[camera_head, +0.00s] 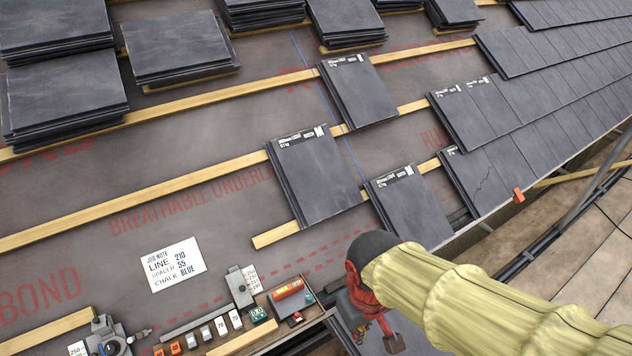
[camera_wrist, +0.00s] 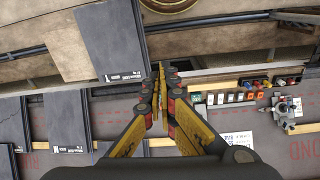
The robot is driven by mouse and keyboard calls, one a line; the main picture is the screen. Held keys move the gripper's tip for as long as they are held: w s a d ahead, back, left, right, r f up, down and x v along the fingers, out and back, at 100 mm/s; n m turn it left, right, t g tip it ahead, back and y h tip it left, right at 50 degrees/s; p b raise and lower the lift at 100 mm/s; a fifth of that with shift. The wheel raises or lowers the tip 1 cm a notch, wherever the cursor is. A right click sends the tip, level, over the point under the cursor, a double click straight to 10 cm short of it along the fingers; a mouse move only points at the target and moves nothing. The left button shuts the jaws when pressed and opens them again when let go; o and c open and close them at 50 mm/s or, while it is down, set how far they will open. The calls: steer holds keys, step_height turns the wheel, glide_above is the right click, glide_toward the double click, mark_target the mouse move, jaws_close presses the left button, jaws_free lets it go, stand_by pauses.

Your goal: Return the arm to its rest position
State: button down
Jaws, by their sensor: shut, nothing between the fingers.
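My arm in its yellow sleeve (camera_head: 460,300) reaches in from the lower right in the head view. Its dark, rounded end is above the lower edge of the roof, right of the small parts tray. My gripper (camera_wrist: 160,82) shows in the wrist view with its yellow-and-black fingers drawn together and nothing between them. In that view its tips are just right of a dark slate (camera_wrist: 110,38); whether they touch it is unclear. In the head view the fingertips are mostly hidden beneath the arm.
Slate stacks (camera_head: 65,95) lie at the upper left. Loose slates (camera_head: 312,178) lie on wooden battens (camera_head: 130,205) near the arm. Laid slates (camera_head: 550,95) cover the upper right. A parts tray (camera_head: 315,312) is close left of the arm. Scaffold poles (camera_head: 590,190) run along the right.

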steer(key=d+r+m+t, duration=0.4)
steer(key=d+r+m, duration=0.1)
steer(key=d+r, duration=0.5)
steer(key=shift+s+d+r+t, duration=0.2)
steer(key=shift+r+t, duration=0.2)
steer(key=shift+r, duration=0.65)
